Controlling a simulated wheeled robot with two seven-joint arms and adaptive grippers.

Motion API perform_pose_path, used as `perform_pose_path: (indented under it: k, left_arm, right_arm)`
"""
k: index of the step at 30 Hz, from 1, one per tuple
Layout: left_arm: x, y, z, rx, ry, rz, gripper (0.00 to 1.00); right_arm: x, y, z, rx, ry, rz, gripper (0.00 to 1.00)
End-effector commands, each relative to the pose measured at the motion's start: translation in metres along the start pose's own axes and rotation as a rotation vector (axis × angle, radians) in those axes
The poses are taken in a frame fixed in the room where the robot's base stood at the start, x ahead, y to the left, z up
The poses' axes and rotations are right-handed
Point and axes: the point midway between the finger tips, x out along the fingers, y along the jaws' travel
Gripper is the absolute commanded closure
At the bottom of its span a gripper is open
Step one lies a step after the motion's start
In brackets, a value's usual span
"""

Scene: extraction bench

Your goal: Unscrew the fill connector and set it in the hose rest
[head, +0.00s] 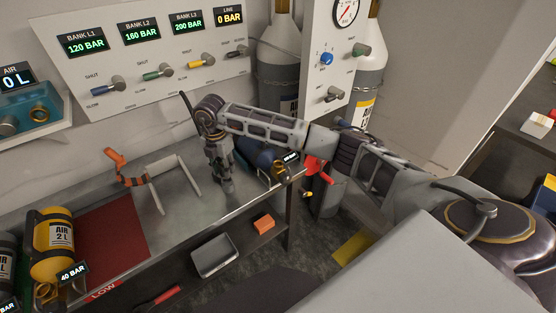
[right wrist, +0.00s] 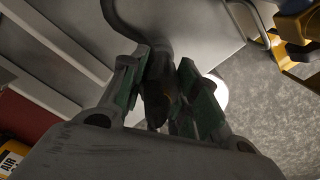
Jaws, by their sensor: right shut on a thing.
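My right gripper (head: 226,186) points down over the metal bench, right of a light grey two-pronged frame (head: 190,178) that may be the hose rest. In the right wrist view my right gripper (right wrist: 158,92) is shut on a dark, rounded piece with a brownish patch (right wrist: 156,98), apparently the fill connector. A dark hose (right wrist: 150,32) runs up from behind it. In the head view the gripper hides the held piece. I cannot tell whether it touches the bench. A dark blue cylinder (head: 262,160) lies just right of the gripper. My left gripper is out of view.
A yellow cylinder (head: 52,236) is near the red mat (head: 108,238). A valve panel (head: 150,62) stands behind. A grey tray (head: 214,256) and orange block (head: 263,222) are on the lower shelf.

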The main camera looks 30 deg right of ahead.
Motion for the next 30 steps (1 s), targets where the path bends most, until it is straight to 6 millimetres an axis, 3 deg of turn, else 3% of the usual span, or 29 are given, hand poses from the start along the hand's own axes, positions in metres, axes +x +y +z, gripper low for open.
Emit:
perform_pose_path:
  k: [30]
  left_arm:
    - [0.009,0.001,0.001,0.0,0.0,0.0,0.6]
  right_arm:
    - [0.015,0.0,0.0,0.0,0.0,0.001,0.98]
